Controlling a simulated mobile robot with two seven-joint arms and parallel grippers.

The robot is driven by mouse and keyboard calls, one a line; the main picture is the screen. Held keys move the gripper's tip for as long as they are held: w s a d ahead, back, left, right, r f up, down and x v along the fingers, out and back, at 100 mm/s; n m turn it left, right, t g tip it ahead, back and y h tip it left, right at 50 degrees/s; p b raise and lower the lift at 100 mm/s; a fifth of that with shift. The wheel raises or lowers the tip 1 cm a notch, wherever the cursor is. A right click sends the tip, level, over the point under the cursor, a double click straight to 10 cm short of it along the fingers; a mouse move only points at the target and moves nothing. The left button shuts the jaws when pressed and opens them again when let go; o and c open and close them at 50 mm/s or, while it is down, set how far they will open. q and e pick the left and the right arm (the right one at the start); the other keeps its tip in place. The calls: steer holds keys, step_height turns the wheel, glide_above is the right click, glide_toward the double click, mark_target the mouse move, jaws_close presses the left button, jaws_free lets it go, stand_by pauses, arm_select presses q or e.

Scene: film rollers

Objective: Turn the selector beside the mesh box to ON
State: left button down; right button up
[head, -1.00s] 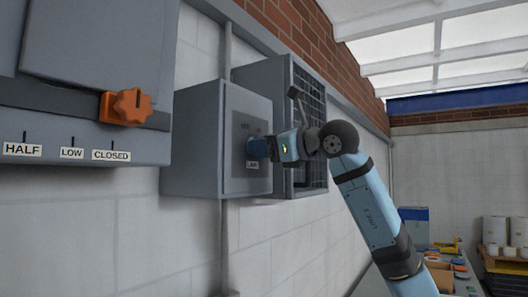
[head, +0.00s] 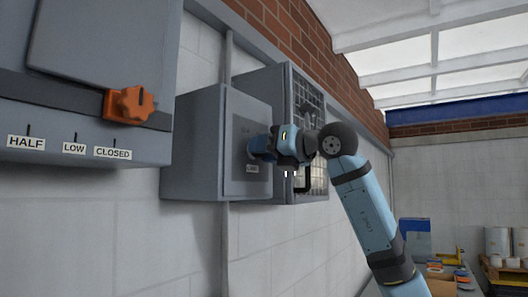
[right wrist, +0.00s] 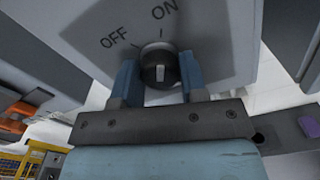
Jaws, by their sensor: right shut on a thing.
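The selector (right wrist: 158,62) is a dark round knob with a pale strip on its grip, on the front plate of a grey box (head: 197,150). OFF and ON are printed above it in the right wrist view, each with a tick. The strip looks roughly in line with the ON tick. My right gripper (head: 258,146) is shut on the selector, one blue finger on each side. In the head view the gripper hides the knob. The mesh box (head: 310,95) stands just beyond the grey box, with its mesh front partly behind my wrist. My left gripper is not in view.
A larger grey cabinet (head: 105,50) at the left carries an orange knob (head: 129,104) above HALF, LOW and CLOSED labels. A conduit (head: 225,240) runs down the white block wall. A bench with boxes (head: 415,235) and stacked tubs stands at the far right.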

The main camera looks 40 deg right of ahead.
stand_by(0.4)
steer(key=o, duration=0.9)
steer(key=b+v, duration=0.3)
steer(key=v, duration=1.1)
